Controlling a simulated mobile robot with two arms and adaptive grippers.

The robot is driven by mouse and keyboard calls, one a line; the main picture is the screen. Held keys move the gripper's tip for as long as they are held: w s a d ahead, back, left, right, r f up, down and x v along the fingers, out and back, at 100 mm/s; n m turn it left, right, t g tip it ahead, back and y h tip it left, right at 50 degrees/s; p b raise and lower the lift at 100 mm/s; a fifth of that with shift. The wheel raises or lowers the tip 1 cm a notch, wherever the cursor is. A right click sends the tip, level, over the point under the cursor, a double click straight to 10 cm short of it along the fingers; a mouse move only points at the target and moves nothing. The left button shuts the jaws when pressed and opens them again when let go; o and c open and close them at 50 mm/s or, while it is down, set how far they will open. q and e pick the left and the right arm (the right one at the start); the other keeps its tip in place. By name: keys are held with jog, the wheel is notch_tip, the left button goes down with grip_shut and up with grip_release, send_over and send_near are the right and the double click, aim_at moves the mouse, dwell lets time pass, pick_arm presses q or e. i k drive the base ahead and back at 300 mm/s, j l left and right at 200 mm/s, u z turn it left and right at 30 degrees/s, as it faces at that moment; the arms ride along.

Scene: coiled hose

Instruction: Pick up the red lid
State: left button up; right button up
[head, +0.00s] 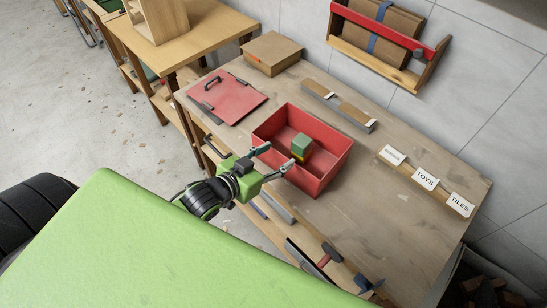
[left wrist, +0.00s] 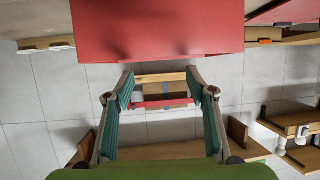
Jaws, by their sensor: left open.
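The red lid (head: 238,98) lies flat on the wooden workbench, left of the red box, with a dark handle (head: 212,83) near its far left edge. The open red box (head: 325,174) stands on the bench with a green block (head: 301,143) inside. My left gripper (head: 275,157) is open and empty at the box's near side, to the right of and nearer than the lid. In the left wrist view my open fingers (left wrist: 160,78) point towards a red wall (left wrist: 158,30), apparently the box's. My right gripper is not in view.
A cardboard box (head: 272,54) stands behind the lid. Labelled cards (head: 425,179) line the back right of the bench. A wall rack (head: 385,42) hangs above. Tools, including a hammer (head: 328,255), lie along the near side.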

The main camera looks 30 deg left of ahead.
aim_at(230, 98)
jog(key=u, duration=1.25)
